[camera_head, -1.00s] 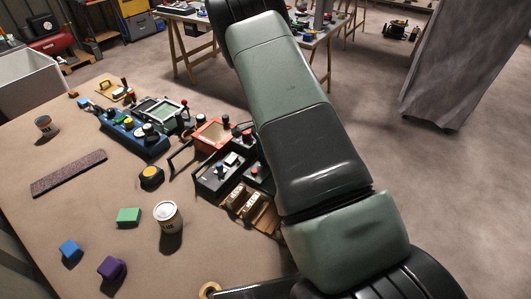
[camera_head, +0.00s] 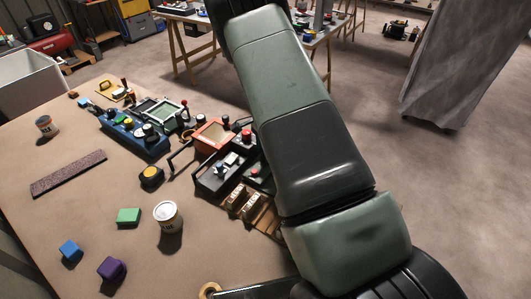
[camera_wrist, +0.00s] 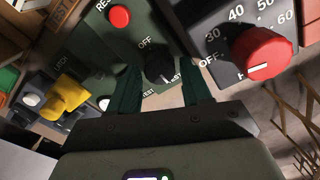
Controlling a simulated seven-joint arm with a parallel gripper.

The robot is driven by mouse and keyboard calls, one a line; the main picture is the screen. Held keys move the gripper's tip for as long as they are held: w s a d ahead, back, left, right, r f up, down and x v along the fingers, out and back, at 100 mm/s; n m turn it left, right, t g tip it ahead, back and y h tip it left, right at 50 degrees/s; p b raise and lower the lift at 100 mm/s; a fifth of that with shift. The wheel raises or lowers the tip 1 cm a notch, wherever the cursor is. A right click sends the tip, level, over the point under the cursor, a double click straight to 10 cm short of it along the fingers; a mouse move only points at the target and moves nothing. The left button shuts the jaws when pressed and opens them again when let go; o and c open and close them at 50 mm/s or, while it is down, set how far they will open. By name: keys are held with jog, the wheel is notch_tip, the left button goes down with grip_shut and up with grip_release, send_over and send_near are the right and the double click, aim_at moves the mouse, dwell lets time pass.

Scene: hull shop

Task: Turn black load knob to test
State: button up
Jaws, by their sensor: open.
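The black load knob (camera_wrist: 159,68) sits on a dark green panel (camera_wrist: 135,45) in the wrist view. My gripper (camera_wrist: 161,77) is open, with one dark teal finger to each side of the knob. I cannot tell whether either finger touches it. In the head view, the green box (camera_head: 257,181) is partly hidden behind my arm, and the gripper and black knob are hidden.
A large red knob (camera_wrist: 262,53) with a numbered scale is close on the right. A yellow knob (camera_wrist: 66,95) lies left. A red-framed box (camera_head: 213,134) and a blue box (camera_head: 133,136) crowd the bench nearby.

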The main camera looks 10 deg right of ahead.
notch_tip(320, 180, up, 9)
jog(key=shift+r, duration=0.15)
jog(key=shift+w, duration=0.1)
dwell(0.3)
jog(key=s+a+r+n+t+y, duration=0.1)
jog(key=s+r+n, duration=0.35)
jog(key=r, duration=0.75)
jog(key=s+a+r+n+t, duration=0.1)
jog(key=s+r+n, duration=0.1)
jog(key=s+r, duration=0.8)
jog(key=s+r+n+t, duration=0.2)
jog(key=s+r+n, duration=0.2)
jog(key=s, duration=0.5)
jog(key=s+r+n+t+h, duration=0.1)
jog(key=s+r+n, duration=0.3)
jog(key=s, duration=0.5)
jog(key=shift+s+r+t, duration=0.25)
jog(key=shift+s+t, duration=0.1)
jog(key=shift+t, duration=0.05)
